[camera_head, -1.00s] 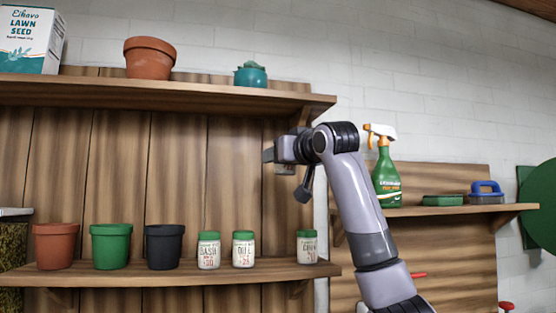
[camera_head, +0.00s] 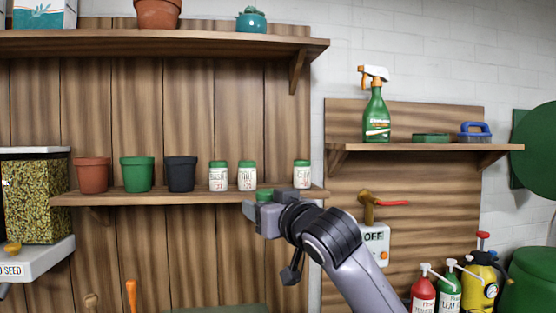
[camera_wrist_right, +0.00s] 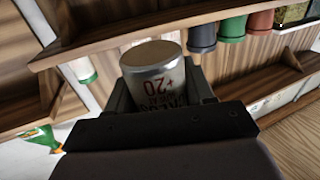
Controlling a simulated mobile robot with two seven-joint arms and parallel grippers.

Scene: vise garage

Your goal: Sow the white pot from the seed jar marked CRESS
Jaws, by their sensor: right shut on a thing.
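My right gripper (camera_head: 264,205) is shut on a seed jar whose green lid (camera_head: 265,192) shows just beyond the fingers, in front of the lower shelf. In the right wrist view the held jar (camera_wrist_right: 155,75) sits between the fingers; its white label is upside down, shows "+20", and its name is not readable. Three other green-lidded jars stand on the shelf: one that seems marked BASIL (camera_head: 218,178), one that seems marked DILL (camera_head: 246,178), and one at the right end (camera_head: 301,174) with an unclear label. No white pot shows. My left gripper is not in view.
The lower shelf (camera_head: 130,198) also holds a terracotta pot (camera_head: 93,176), a green pot (camera_head: 136,175) and a black pot (camera_head: 181,175). A seed dispenser (camera_head: 38,200) stands at left. A spray bottle (camera_head: 376,118) is on the right shelf, above a tap (camera_head: 370,203).

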